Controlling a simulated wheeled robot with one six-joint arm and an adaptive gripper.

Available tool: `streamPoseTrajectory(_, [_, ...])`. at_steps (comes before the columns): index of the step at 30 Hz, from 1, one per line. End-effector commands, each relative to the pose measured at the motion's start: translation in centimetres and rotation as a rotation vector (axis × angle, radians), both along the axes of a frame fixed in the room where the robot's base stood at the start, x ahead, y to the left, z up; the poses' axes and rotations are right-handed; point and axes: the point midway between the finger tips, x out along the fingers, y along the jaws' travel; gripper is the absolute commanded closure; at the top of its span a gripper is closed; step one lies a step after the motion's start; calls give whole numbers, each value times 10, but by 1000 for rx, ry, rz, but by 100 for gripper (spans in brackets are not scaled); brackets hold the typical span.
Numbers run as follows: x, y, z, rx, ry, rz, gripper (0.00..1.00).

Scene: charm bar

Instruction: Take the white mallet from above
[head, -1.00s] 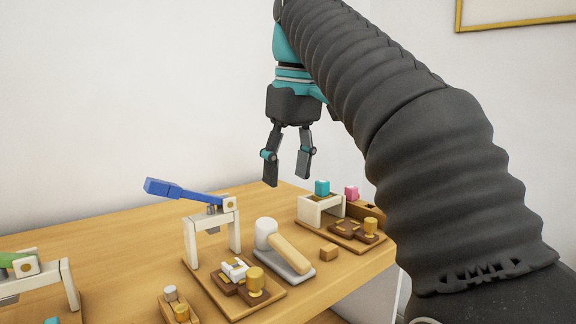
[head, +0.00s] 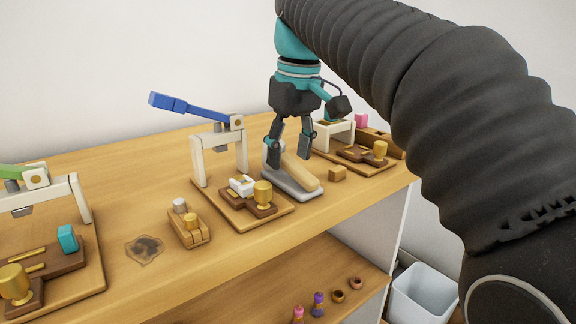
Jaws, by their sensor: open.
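The white mallet lies on a grey rest (head: 311,196) on the wooden table. Its pale wooden handle (head: 300,172) points toward the front right. Its white head (head: 267,151) is mostly hidden behind my gripper. My gripper (head: 288,161) points down with its two fingers apart, in front of or over the head end of the mallet in this view. The fingers hold nothing that I can see. I cannot tell whether they touch the mallet.
A press with a raised blue lever (head: 196,107) stands left of the mallet. Its wooden board (head: 270,215) holds small blocks and a gold knob. Another white press (head: 341,134) stands behind right. A shelf (head: 262,290) lies below.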

Motion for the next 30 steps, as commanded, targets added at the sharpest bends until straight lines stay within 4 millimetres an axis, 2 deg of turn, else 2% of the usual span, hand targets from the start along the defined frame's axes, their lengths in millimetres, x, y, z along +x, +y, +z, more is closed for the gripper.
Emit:
streamPoseTrajectory(6, [2, 1, -17, 0, 0, 0, 45])
streamPoseTrajectory(17, [3, 2, -19, 1, -1, 0, 45])
streamPoseTrajectory(21, [3, 2, -19, 0, 0, 0, 80])
streamPoseTrajectory(24, [3, 2, -19, 0, 0, 0, 100])
streamPoseTrajectory(30, [2, 1, -19, 1, -1, 0, 100])
